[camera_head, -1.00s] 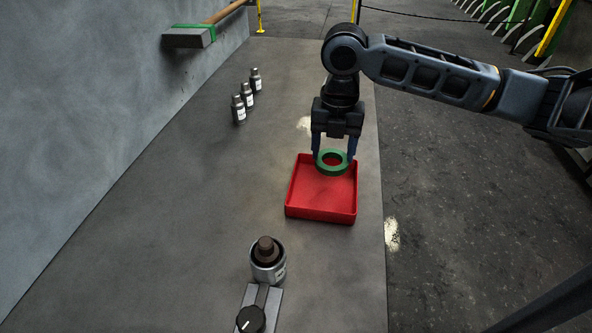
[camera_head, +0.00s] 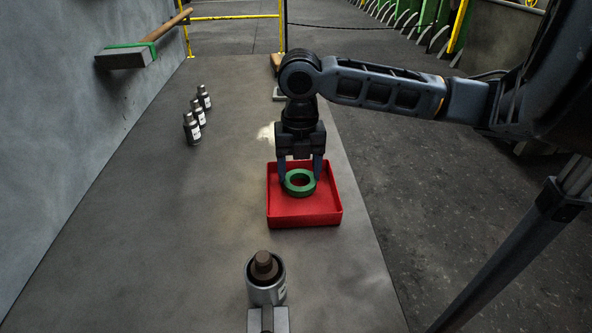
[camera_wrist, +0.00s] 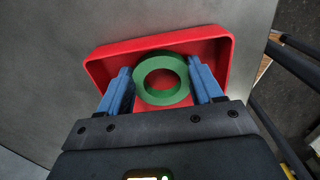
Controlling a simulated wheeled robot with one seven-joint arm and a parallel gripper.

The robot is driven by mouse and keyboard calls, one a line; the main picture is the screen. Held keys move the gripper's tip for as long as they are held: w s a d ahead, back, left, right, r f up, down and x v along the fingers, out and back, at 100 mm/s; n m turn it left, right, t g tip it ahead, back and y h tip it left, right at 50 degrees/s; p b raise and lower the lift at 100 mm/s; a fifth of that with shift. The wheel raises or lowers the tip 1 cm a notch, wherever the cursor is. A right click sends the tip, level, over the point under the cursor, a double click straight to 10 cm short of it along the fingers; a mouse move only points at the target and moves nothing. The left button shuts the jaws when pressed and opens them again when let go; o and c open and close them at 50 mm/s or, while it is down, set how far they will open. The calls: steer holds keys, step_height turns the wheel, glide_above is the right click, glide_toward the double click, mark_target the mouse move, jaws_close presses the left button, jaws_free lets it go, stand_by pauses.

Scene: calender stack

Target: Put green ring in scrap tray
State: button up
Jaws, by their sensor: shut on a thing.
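The green ring (camera_head: 300,190) is held between the two blue fingers of my gripper (camera_head: 301,178). The red scrap tray (camera_head: 318,218) lies on the grey table, and the ring is over its inside, toward the left. In the wrist view the green ring (camera_wrist: 162,98) sits between the fingertips of my gripper (camera_wrist: 164,85), with the red tray (camera_wrist: 212,38) around and below it. I cannot tell whether the ring touches the tray floor.
A metal cylinder with a brown core (camera_head: 265,278) stands at the table's front. Several small dark bottles (camera_head: 197,115) stand at the left. A hammer (camera_head: 127,56) is by the left wall. The grey table (camera_head: 190,220) is clear left of the tray.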

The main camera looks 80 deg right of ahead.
steer(key=shift+f, duration=0.15)
steer(key=o, duration=1.1)
steer(key=shift+o, duration=0.2)
step_height(320, 180, up, 12)
steer(key=shift+r+p, duration=0.2)
steer(key=shift+p, duration=0.1)
